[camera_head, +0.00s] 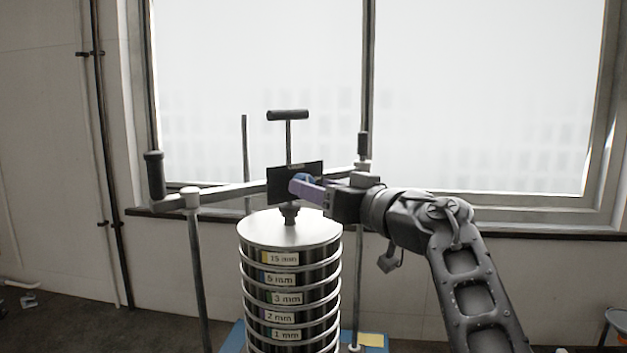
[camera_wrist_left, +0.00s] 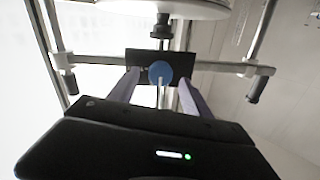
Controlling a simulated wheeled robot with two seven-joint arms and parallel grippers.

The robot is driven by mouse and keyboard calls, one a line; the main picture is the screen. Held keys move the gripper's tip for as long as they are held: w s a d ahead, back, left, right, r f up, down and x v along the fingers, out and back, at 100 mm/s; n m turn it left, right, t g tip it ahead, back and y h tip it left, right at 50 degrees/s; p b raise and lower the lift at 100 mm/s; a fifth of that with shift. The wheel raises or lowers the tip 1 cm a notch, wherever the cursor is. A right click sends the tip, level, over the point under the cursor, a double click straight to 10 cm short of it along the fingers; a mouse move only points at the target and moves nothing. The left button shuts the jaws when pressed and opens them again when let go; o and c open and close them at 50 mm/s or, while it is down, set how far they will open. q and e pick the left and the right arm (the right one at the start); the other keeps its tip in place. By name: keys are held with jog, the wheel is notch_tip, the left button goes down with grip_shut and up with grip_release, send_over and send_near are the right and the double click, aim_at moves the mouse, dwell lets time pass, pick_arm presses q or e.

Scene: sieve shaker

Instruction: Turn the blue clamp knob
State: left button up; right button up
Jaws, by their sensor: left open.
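The blue clamp knob (camera_head: 303,178) sits at the black clamp plate (camera_head: 280,186), above the lid of the sieve stack (camera_head: 291,229). In the head view it is mostly hidden by my left gripper (camera_head: 298,187), which reaches it from the right. In the left wrist view, which is upside down, the round knob (camera_wrist_left: 160,73) shows in front of the plate (camera_wrist_left: 140,61). My left gripper (camera_wrist_left: 159,82) is open, with its purple fingers on either side of the knob. I cannot tell whether they touch it. My right gripper is not in view.
A black T-handle (camera_head: 288,115) stands above the plate. A grey crossbar (camera_head: 232,191) runs between posts, with a black upright handle (camera_head: 153,175) at its left end. The labelled sieves stand below. A window (camera_head: 480,90) and wall are behind.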

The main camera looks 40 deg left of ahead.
pick_arm(q)
jog(key=shift+x, duration=0.75)
grip_shut()
